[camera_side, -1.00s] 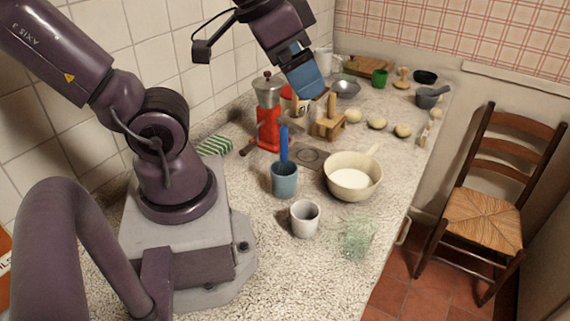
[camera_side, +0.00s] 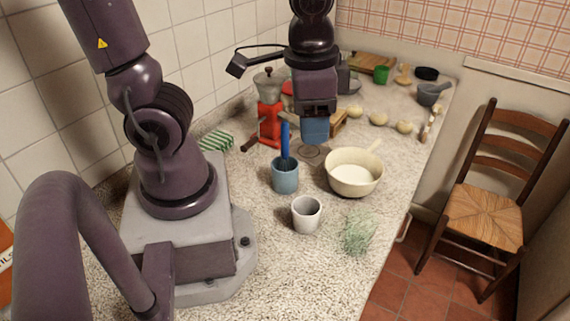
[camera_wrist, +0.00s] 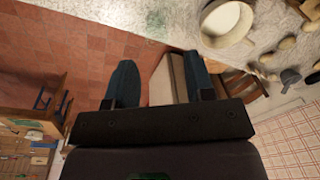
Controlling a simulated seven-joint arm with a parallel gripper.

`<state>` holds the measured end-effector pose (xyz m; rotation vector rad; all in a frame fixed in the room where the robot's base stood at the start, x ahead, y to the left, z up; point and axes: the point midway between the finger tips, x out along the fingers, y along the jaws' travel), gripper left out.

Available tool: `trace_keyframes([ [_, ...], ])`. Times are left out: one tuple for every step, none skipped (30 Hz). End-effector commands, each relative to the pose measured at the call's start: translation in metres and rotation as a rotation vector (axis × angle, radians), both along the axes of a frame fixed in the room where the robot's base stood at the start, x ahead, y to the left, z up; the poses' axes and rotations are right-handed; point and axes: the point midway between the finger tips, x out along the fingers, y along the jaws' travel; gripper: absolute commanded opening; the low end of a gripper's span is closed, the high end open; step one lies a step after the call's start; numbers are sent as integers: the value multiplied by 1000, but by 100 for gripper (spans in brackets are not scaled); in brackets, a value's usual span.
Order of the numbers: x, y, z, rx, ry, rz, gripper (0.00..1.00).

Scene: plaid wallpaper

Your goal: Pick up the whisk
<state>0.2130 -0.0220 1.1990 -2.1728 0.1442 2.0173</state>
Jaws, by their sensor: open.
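The whisk (camera_side: 285,140) seems to be the blue-handled tool standing upright in a blue-grey cup (camera_side: 285,178) in the side view. Its lower end is hidden inside the cup, so I cannot see any wires. My gripper (camera_side: 315,131) is above the counter, just right of and behind the handle in the picture, apart from it. In the wrist view its two blue fingers (camera_wrist: 160,75) are spread with nothing between them. I do not make out the whisk in the wrist view.
A cream pan (camera_side: 353,180) stands right of the cup, with a white cup (camera_side: 306,213) and a green glassy item (camera_side: 358,232) in front. A chair (camera_side: 485,205) is beyond the counter's right edge.

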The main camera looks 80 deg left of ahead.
Motion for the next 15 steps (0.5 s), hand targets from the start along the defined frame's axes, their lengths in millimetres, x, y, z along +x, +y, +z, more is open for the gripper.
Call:
trace_keyframes([
  [0, -2, -16, 37, 86, -40, 49],
  [0, -2, -24, 62, 133, -63, 49],
  [-1, -1, -34, 96, 195, -95, 49],
  [-2, -1, -42, 122, 240, -120, 49],
  [-3, 0, -49, 150, 287, -145, 49],
  [-4, 1, -59, 188, 347, -180, 49],
  [-6, 2, -66, 218, 394, -205, 49],
  [-7, 4, -73, 248, 440, -232, 49],
  [-9, 6, -83, 290, 501, -270, 49],
  [-10, 8, -89, 324, 546, -297, 49],
  [-12, 10, -96, 357, 590, -327, 49],
  [-14, 14, -104, 404, 650, -366, 49],
  [-15, 16, -110, 439, 695, -395, 49],
  [-16, 19, -116, 477, 739, -425, 49],
  [-18, 23, -124, 527, 797, -465, 49],
])
